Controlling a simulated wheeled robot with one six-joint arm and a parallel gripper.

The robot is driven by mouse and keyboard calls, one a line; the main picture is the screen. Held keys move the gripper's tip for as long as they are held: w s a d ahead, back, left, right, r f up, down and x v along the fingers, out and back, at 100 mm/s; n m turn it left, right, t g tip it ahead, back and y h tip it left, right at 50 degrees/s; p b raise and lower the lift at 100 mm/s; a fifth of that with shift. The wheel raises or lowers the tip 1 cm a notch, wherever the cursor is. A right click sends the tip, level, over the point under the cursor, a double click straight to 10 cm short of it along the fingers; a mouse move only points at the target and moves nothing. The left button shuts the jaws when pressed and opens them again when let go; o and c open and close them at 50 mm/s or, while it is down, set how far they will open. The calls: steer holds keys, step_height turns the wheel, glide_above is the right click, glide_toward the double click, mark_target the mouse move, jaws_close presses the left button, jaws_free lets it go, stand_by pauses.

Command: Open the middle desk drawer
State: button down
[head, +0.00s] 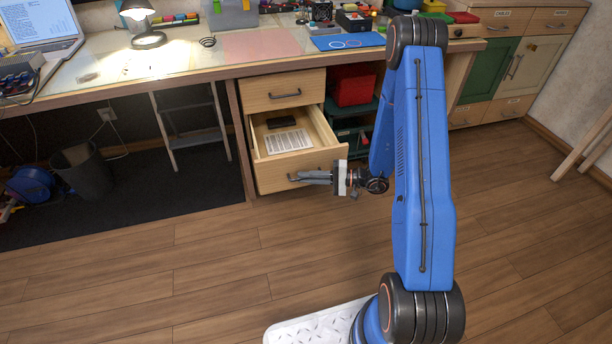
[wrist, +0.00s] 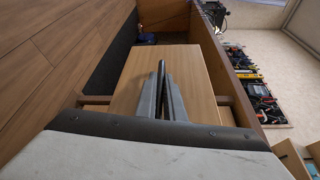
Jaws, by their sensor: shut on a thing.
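The middle desk drawer (head: 270,170) is pulled well out of the wooden drawer unit below the desktop. Inside it lie a printed sheet (head: 288,141) and a dark flat object (head: 282,122). My gripper (head: 304,177) is at the drawer's front, shut on its dark handle (head: 292,179), which is mostly hidden by the fingers.
The top drawer (head: 262,92) above is shut. A red bin (head: 352,86) and green bins stand on shelves to the right. A step stool (head: 190,128) and a waste bin (head: 84,170) are under the desk at left. The wooden floor (head: 200,270) in front is clear.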

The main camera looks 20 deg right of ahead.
steer(key=shift+d, duration=0.1)
steer(key=c, duration=1.9)
jaws_free()
steer(key=shift+o, duration=0.2)
steer(key=v, duration=1.7)
steer(key=shift+d, duration=0.2)
